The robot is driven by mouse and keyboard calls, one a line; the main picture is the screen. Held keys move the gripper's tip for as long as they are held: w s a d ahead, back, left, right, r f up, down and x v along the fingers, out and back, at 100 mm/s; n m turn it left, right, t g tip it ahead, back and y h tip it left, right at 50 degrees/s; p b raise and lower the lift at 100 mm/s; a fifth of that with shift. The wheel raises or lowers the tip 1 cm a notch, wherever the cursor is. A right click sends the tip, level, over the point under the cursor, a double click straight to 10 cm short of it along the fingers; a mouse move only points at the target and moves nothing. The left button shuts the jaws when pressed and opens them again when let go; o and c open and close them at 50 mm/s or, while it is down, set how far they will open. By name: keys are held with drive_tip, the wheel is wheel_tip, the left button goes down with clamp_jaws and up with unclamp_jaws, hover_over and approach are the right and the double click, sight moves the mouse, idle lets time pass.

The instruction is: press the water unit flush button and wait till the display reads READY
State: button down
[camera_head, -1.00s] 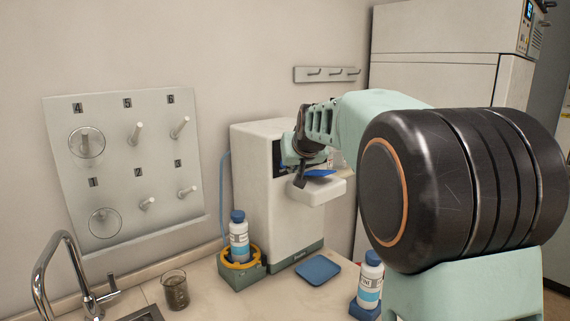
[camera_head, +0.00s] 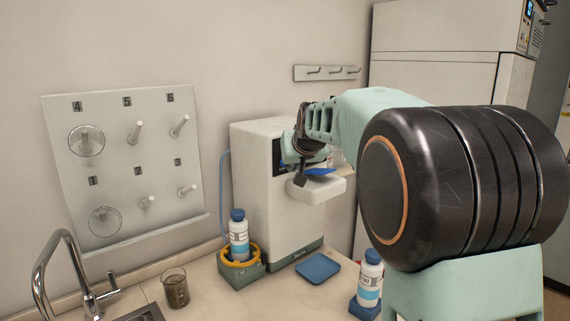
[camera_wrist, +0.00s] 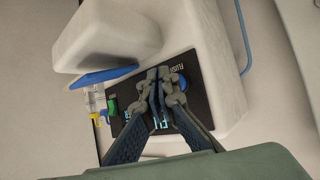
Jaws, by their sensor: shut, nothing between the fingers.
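The water unit (camera_head: 262,185) is a tall white box on the bench, with a jutting white head (camera_head: 325,190). In the wrist view its dark control panel (camera_wrist: 188,62) has a FLUSH label and a blue round button (camera_wrist: 181,79), partly hidden behind my fingers. A lit cyan display (camera_wrist: 162,119) shows in pieces between the fingers; its reading cannot be made out. My gripper (camera_wrist: 163,82) is shut and empty, its tips over the panel close beside the blue button. I cannot tell whether they touch it. In the head view my gripper (camera_head: 301,178) hides most of the panel.
A blue-capped bottle (camera_head: 239,237) stands in a yellow-ringed holder left of the unit; another bottle (camera_head: 369,283) is at front right. A blue mat (camera_head: 318,268) lies in front. A beaker (camera_head: 175,290) and tap (camera_head: 60,265) are at left, below a peg board (camera_head: 115,170).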

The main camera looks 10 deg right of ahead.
drive_tip(key=shift+w+a, duration=0.1)
drive_tip(key=shift+w+a, duration=0.15)
drive_tip(key=shift+w, duration=0.1)
drive_tip(key=shift+w+a+p, duration=0.25)
drive_tip(key=shift+w+p, duration=0.1)
drive_tip(key=shift+p, duration=0.1)
idle(1.0)
drive_tip(key=shift+s+d+b, duration=0.45)
drive_tip(key=shift+s+b, duration=0.15)
drive_tip(key=shift+s, duration=0.1)
drive_tip(key=s+d+b, duration=0.2)
drive_tip(key=s+b, duration=0.1)
drive_tip(key=s, duration=0.1)
drive_tip(key=shift+s+d, duration=0.1)
drive_tip(key=shift+d, duration=0.3)
